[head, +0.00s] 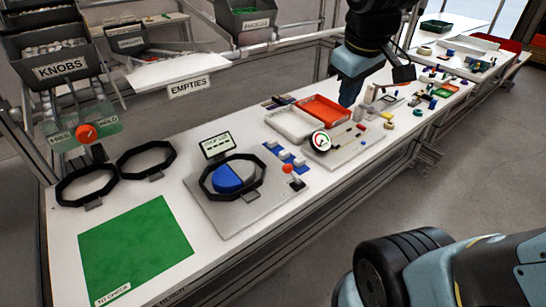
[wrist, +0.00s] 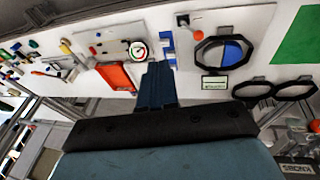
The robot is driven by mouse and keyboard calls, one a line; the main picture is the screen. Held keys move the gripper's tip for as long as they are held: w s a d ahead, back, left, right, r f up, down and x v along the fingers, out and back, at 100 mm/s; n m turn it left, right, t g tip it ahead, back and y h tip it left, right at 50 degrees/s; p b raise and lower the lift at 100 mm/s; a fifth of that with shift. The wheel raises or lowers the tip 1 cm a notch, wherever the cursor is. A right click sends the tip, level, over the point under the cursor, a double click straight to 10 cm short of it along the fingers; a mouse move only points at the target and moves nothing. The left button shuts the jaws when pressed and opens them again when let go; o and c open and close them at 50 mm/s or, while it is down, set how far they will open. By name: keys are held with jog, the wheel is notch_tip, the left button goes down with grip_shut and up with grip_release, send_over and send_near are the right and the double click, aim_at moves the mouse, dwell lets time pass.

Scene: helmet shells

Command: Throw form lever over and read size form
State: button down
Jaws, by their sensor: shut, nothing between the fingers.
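The size form is a black octagonal ring around a blue half-disc (head: 228,177), on a grey plate (head: 250,214); it also shows in the wrist view (wrist: 231,50). A small display (head: 217,145) stands behind the ring, its text too small to read. The form lever (head: 288,170) has a red ball knob and stands at the plate's right edge, beside a dark base. My gripper (wrist: 157,70) is shut and empty. In the head view it hangs above the table, right of the form and lever, near the trays, with its tips hard to make out.
A red tray (head: 322,109), a white tray (head: 291,123) and a round gauge (head: 320,141) lie right of the form. Blue-and-white blocks (head: 285,154) sit behind the lever. Two black rings (head: 86,186) and a green mat (head: 134,247) lie left. The front strip is clear.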

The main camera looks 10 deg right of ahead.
jog(key=w+a+f+n+g+h, duration=0.2)
jog(key=w+a+f+n, duration=0.3)
jog(key=a+n, duration=0.5)
jog(key=w+a+f+n+g+h, duration=0.2)
jog(key=w+a+f+n, duration=0.4)
jog(key=a+f+n, duration=0.3)
jog(key=a+n+g, duration=0.1)
jog(key=a+n, duration=0.1)
jog(key=n, duration=0.1)
jog(key=shift+w+f, duration=0.25)
jog(key=s+d+f, duration=0.2)
jog(key=d+f, duration=0.5)
jog(key=f, duration=0.1)
jog(key=shift+s+d+f, duration=0.25)
jog(key=shift+s+f, duration=0.15)
jog(key=shift+r, duration=0.1)
